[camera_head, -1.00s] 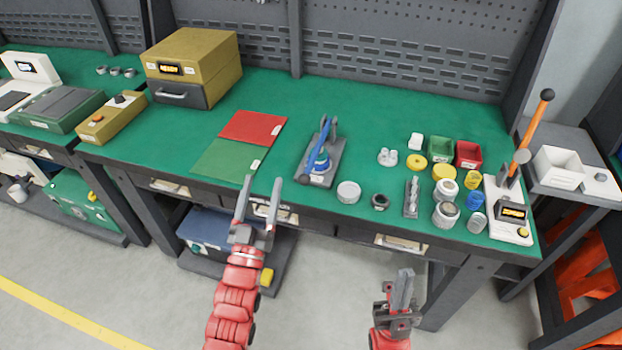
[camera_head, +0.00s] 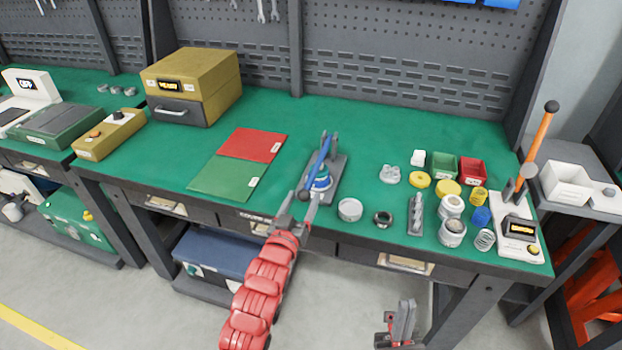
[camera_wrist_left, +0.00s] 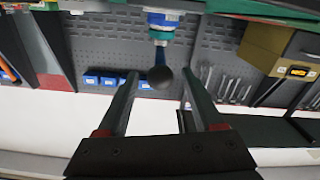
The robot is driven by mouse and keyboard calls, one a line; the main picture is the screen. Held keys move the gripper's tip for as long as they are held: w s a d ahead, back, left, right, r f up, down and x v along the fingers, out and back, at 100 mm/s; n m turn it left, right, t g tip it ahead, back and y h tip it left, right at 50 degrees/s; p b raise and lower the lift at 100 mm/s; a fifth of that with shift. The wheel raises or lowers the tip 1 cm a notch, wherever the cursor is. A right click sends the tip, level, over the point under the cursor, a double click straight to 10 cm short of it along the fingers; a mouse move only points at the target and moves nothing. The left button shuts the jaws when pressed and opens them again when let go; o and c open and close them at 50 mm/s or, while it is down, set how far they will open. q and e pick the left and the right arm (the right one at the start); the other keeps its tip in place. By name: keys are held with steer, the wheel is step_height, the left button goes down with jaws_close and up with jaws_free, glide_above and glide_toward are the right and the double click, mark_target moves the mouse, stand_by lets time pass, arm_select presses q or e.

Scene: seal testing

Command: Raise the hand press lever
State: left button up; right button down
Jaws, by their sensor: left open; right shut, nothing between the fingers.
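The hand press (camera_head: 331,184) stands on the green table, with a grey base and a blue lever (camera_head: 319,160) that slopes down toward the table's front edge. The lever's dark round knob (camera_wrist_left: 160,77) shows in the left wrist view between my left fingertips, with a gap on each side. My left gripper (camera_head: 301,203) is open at the lever's front end and holds nothing. How deep the knob sits between the fingers is hard to tell. My right gripper (camera_head: 403,318) is shut and empty, low in front of the table.
A red mat (camera_head: 252,144) and a green mat (camera_head: 222,180) lie left of the press. A white jar lid (camera_head: 350,209), a dark ring (camera_head: 383,218) and several small parts lie to the right. A device with an orange lever (camera_head: 537,142) stands at the right end.

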mark_target(311, 177)
arm_select(q)
steer(key=x, duration=0.8)
steer(key=shift+p, duration=0.35)
steer(key=shift+s, duration=0.1)
jaws_close()
steer(key=shift+f, duration=0.1)
stand_by(0.8)
